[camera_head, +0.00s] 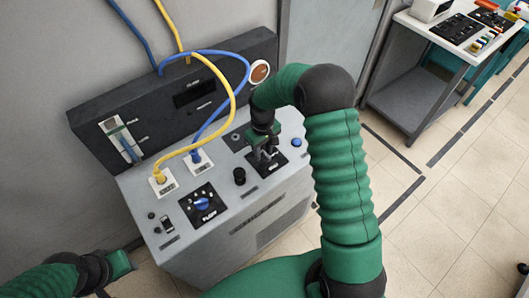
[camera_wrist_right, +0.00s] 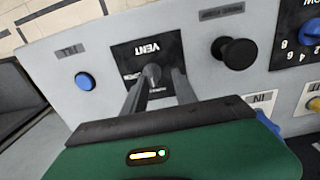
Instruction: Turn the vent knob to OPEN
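The vent knob (camera_wrist_right: 152,72) is a small grey knob on a black plate marked VENT (camera_wrist_right: 146,52) in the right wrist view. My right gripper (camera_wrist_right: 162,76) reaches over this plate with its two fingers apart. The knob lies between the fingertips, close to the left finger, with a gap towards the right finger. In the head view my right gripper (camera_head: 267,154) points down at the plate, and it largely hides the knob. My left gripper (camera_head: 122,263) is at the lower left, away from the panel; its fingers are not clear.
A black knob (camera_wrist_right: 236,52) and a blue button (camera_wrist_right: 85,81) flank the vent plate. The console (camera_head: 240,205) also carries a blue FLOW dial (camera_head: 202,204) and sockets with a yellow hose (camera_head: 232,105) and a blue hose (camera_head: 215,118). A cart (camera_head: 415,90) stands at the back right.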

